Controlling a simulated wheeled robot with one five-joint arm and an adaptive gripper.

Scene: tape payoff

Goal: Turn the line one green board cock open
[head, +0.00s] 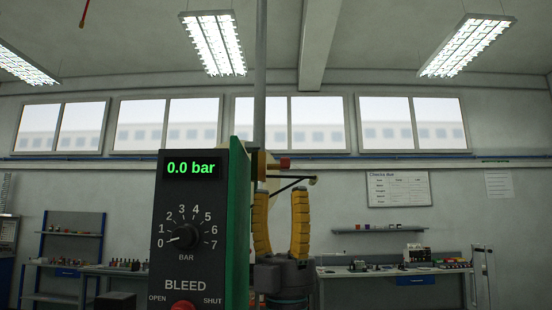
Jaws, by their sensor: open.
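A black control box (190,265) stands at the centre left, with a green board (240,215) along its right side. Its display (191,168) reads 0.0 bar. The dial pointer (184,236) is near 0. A red bleed knob (183,305) at the bottom edge, between OPEN and SHUT, is partly cut off. A small brass fitting with a red end (284,163) juts right from the top of the green board. A thin dark bar lies just below it. My gripper (280,192) points up, open, its yellow fingers apart, right of the green board and below the fitting. I cannot tell which part is the cock.
A grey vertical pole (260,80) rises behind the box. Workbenches with small parts stand along the far wall, left and right (390,272). A wall chart (398,188) hangs at right. The space right of my gripper looks clear up to the bench.

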